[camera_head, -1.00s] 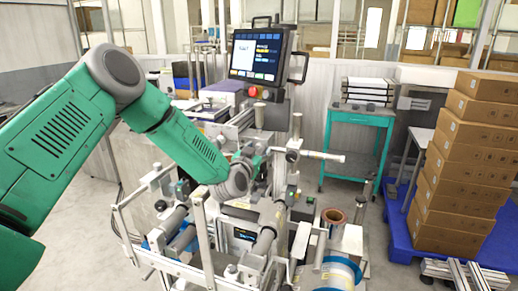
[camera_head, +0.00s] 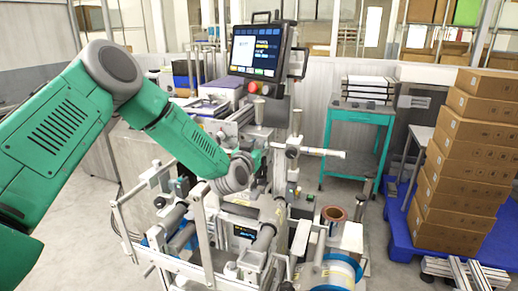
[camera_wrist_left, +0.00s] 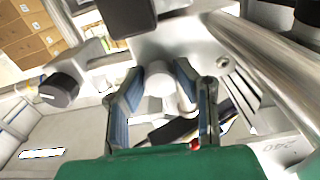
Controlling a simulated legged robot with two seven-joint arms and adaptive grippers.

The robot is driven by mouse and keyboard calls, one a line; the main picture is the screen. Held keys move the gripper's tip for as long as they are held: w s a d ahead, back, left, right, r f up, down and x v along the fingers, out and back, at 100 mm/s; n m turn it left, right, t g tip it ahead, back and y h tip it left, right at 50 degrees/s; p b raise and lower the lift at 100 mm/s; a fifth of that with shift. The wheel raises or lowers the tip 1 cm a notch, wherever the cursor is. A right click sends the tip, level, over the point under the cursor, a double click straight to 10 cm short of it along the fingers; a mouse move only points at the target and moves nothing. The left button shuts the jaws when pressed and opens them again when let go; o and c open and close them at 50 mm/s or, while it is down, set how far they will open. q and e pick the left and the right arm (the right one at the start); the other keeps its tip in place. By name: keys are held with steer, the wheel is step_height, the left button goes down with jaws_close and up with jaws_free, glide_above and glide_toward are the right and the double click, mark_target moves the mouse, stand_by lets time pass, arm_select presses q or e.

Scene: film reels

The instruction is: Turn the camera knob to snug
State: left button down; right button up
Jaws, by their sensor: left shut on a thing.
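My left arm reaches in from the left, and my left gripper (camera_head: 262,156) is at the middle of the machine, largely hidden by the wrist. In the left wrist view, the two blue-grey fingers of the gripper (camera_wrist_left: 160,88) are shut on a pale round knob (camera_wrist_left: 158,79). The knob sits between the fingertips, in front of a grey metal plate (camera_wrist_left: 190,42). The knob cannot be made out in the head view. My right gripper is not in view.
A touchscreen (camera_head: 257,50) with a red button stands above the machine. Metal rails and rollers (camera_head: 205,245) surround the wrist. A copper-coloured reel (camera_head: 334,214) is at the right. A teal cart (camera_head: 357,117) and stacked cartons (camera_head: 463,165) stand farther right. A black knob (camera_wrist_left: 60,90) is nearby.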

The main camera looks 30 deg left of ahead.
arm_select(q)
steer(key=c, duration=1.3)
jaws_free()
steer(key=shift+o, duration=0.2)
steer(key=shift+s, duration=0.2)
steer(key=v, duration=1.1)
steer(key=shift+s, duration=0.25)
steer(key=shift+d+f, duration=0.1)
